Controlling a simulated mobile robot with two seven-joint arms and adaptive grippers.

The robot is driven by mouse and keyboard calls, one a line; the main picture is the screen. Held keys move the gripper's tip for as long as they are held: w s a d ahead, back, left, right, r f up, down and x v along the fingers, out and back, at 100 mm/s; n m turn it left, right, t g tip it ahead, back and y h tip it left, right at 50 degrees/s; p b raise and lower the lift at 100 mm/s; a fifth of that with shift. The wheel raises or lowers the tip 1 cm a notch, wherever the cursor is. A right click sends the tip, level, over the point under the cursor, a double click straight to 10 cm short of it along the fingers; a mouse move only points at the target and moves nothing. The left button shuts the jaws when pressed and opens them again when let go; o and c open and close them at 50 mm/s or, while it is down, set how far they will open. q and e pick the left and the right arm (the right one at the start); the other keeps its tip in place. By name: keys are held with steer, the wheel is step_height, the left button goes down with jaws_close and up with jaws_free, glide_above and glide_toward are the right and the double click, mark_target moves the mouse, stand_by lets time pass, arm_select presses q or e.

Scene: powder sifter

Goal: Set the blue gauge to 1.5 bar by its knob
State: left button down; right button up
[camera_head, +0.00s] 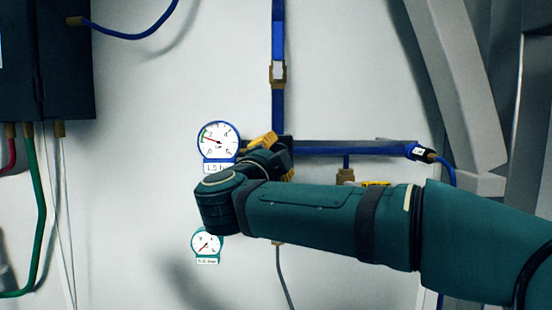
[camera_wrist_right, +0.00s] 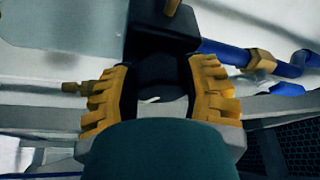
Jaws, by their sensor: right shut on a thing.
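The blue gauge (camera_head: 219,140) is on the wall, with a white dial, a blue rim and a partly covered "1.5" label below. Its red needle points left and slightly up, near the green mark on the dial; the exact value is too small to read. My right gripper (camera_head: 272,150) is just right of the gauge, its yellow fingers partly hidden by my wrist. In the right wrist view, my right gripper (camera_wrist_right: 160,92) is shut on a dark round knob (camera_wrist_right: 160,76) between its yellow ridged pads. My left gripper is not in view.
A smaller green-rimmed gauge (camera_head: 207,243) hangs below my wrist. A blue horizontal pipe (camera_head: 350,148) runs right from the knob area, and a vertical blue pipe (camera_head: 278,25) rises above. A dark box (camera_head: 45,65) with cables is at left. The wall between is clear.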

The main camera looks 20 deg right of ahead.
steer(key=shift+m, duration=0.4)
steer(key=o, duration=1.2)
steer(key=v, duration=1.2)
steer(key=shift+r, duration=0.15)
